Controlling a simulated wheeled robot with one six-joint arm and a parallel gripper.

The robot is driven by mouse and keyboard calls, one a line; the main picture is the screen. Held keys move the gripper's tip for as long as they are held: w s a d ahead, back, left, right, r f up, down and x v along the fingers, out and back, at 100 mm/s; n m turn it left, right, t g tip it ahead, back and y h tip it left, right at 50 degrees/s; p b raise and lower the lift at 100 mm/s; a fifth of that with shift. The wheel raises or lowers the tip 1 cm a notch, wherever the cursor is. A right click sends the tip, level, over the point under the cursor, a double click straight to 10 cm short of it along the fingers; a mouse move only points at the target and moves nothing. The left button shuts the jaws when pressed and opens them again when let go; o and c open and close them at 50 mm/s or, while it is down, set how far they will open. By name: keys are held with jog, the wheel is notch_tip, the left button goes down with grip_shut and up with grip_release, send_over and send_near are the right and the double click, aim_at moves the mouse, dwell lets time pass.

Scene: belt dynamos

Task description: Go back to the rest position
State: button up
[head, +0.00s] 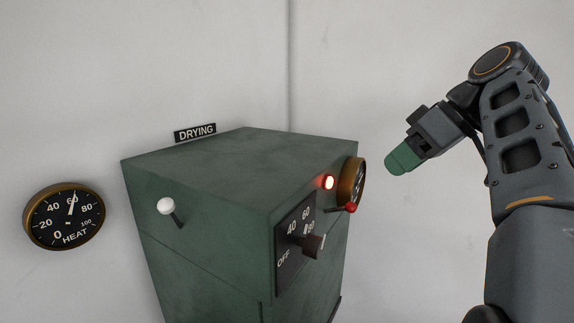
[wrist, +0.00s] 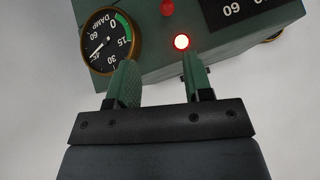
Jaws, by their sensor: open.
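My gripper (head: 402,160) is raised at the right in the head view, to the right of the green cabinet and apart from it. In the wrist view its two green fingers (wrist: 160,82) stand apart with nothing between them. The green cabinet (head: 210,160) stands against the wall under a DRYING sign (head: 195,132). It carries a white-knobbed lever (head: 167,207), a rotary knob (head: 312,245) on a black scale plate, a lit red lamp (head: 328,182) and a red-tipped lever (head: 349,208).
A HEAT gauge (head: 65,216) on the wall at the left reads about 60. A DAMP gauge (wrist: 107,42) is on the cabinet's side, its needle beyond the green band. The wall (head: 400,50) above and around my gripper is bare.

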jog(key=w+d+f+m+h, duration=0.2)
jog(key=f+m, duration=0.3)
jog(key=f, duration=0.2)
jog(key=w+d+f+m+h, duration=0.2)
jog(key=f+m, duration=0.2)
jog(key=f, duration=0.3)
jog(key=s+a+f+h, duration=0.1)
jog(key=s+a+f, duration=0.2)
jog(key=f, duration=0.3)
jog(key=s+a+f+h, duration=0.1)
jog(key=s+a+f, duration=0.3)
jog(key=s+f, duration=0.1)
jog(key=s+a+f+n+b, duration=0.1)
jog(key=s+a+f, duration=0.3)
jog(key=f, duration=0.4)
jog(key=shift+h, duration=0.4)
